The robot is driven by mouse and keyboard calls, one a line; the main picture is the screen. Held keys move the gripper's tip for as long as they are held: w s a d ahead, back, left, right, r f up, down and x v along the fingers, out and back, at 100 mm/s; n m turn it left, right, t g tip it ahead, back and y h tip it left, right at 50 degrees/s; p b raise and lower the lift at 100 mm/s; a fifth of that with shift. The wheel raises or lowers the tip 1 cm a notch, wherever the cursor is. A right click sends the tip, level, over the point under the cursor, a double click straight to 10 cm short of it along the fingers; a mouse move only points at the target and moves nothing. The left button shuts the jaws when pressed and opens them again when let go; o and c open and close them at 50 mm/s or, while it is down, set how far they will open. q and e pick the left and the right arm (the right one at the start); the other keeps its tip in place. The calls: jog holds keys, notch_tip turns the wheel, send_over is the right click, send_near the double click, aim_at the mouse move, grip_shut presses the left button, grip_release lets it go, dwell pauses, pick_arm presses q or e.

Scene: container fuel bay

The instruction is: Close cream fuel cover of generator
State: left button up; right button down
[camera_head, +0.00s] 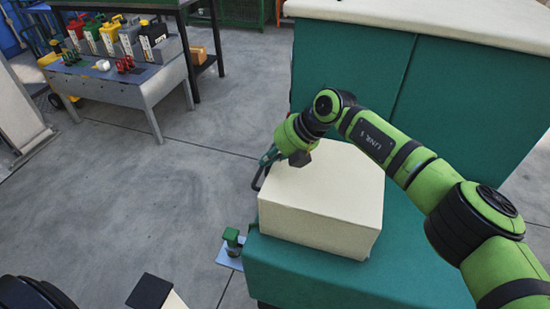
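The cream cover (325,200) looks like a large box-shaped hood on the green generator body (350,275), right of centre. Its top and front faces show. I cannot tell how far open it is, and its hinge is not visible. My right arm reaches over it from the right. My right gripper (262,172) is at the cover's left edge, with its dark fingers pointing down along that side. The fingers are small and partly hidden, so I cannot tell whether they touch the cover or hold anything. My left gripper does not show.
A small green fitting (232,238) stands on a pale blue plate (229,255) left of the generator. A tall green cabinet (450,95) with a cream top stands behind. A grey bench (115,80) with several coloured cans is at upper left. The concrete floor between is clear.

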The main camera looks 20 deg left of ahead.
jog(key=shift+a+f, duration=0.15)
jog(key=shift+f, duration=0.15)
